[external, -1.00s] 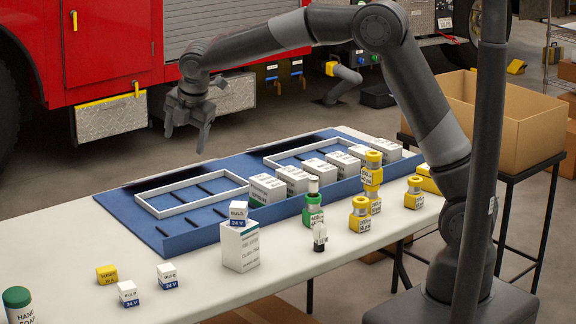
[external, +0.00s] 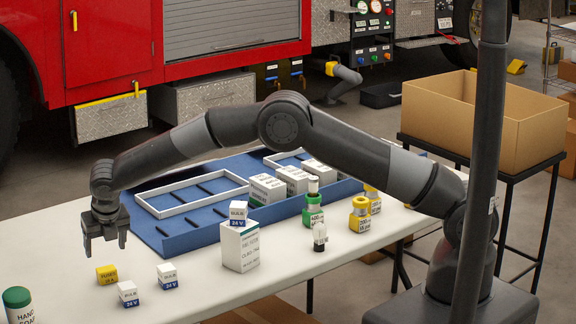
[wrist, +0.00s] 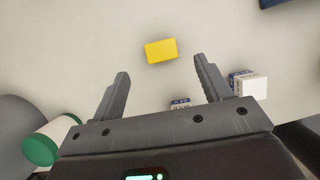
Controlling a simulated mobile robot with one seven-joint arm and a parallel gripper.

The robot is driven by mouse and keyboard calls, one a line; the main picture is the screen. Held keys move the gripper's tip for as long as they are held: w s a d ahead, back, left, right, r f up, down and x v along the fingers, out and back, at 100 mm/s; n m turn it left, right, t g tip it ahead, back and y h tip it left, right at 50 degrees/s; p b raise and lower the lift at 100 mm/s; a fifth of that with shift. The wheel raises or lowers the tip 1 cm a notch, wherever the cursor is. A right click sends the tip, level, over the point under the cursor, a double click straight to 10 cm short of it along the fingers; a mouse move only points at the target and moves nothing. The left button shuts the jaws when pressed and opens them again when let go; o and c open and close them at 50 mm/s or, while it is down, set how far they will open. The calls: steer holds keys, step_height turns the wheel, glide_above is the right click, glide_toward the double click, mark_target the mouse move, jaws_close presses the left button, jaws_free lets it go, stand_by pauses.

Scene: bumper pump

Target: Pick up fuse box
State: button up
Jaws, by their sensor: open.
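The fuse box is a small yellow box with dark print (external: 107,275), lying on the white table at the front left. In the wrist view the yellow box (wrist: 161,50) shows ahead of the fingertips, between their lines. My gripper (external: 104,250) is open and empty, pointing down above the table, a little above and behind the fuse box in the external view. Its two fingers show apart in the wrist view (wrist: 160,75). Nothing is between them at the tips.
Two small white-and-blue bulb boxes (external: 128,293) (external: 167,276) stand right of the fuse box. A green-capped bottle (external: 17,304) is at the left corner. A white carton (external: 239,247) with a bulb box (external: 238,212) on top stands farther right. The blue tray (external: 178,243) lies behind.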

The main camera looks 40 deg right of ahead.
mark_target(106, 269)
steer(key=x, duration=0.8)
steer(key=shift+s+f, duration=0.1)
steer(key=shift+f, duration=0.35)
steer(key=c, duration=1.1)
